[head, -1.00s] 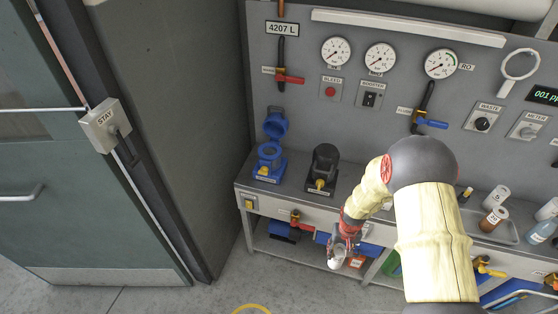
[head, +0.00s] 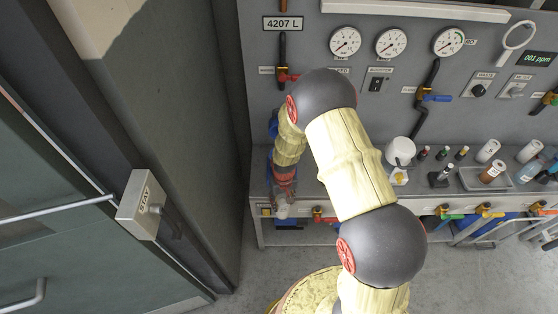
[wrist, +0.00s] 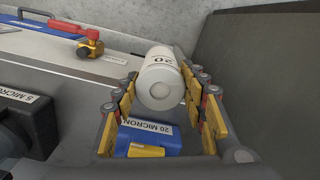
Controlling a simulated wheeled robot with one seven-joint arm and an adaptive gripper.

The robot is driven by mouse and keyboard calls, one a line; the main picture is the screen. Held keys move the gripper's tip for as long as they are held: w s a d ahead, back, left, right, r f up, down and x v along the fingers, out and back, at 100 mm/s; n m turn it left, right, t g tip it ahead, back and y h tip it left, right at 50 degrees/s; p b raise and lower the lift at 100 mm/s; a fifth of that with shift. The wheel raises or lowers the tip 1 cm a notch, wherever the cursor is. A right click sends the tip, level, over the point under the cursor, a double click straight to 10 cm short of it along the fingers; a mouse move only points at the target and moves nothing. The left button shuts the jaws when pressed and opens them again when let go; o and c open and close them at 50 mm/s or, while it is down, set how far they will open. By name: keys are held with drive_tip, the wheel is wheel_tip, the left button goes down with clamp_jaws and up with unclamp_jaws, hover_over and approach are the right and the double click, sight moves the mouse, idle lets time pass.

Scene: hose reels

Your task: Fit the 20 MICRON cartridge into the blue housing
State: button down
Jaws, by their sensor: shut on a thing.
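My gripper (wrist: 166,92) is shut on a white cartridge (wrist: 157,72) marked 20, held between its fingers with one round end facing the wrist camera. In the wrist view the blue housing (wrist: 165,142), labelled 20 MICRON and with a yellow part, lies below the cartridge in the picture. I cannot tell the gap between them. In the head view my gripper (head: 284,184) points down at the bench's left end, with the cartridge (head: 282,211) at its tip.
A black housing (wrist: 30,115) labelled 5 MICRON stands at the left in the wrist view. A white round-topped unit (head: 400,151) stands right of my arm. A dark wall (head: 190,120) closes the bench's left side.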

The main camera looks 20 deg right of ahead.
wheel_tip(320, 180, up, 3)
drive_tip(key=shift+r+p, duration=0.1)
drive_tip(key=shift+p, duration=1.05)
drive_tip(key=shift+f, duration=0.25)
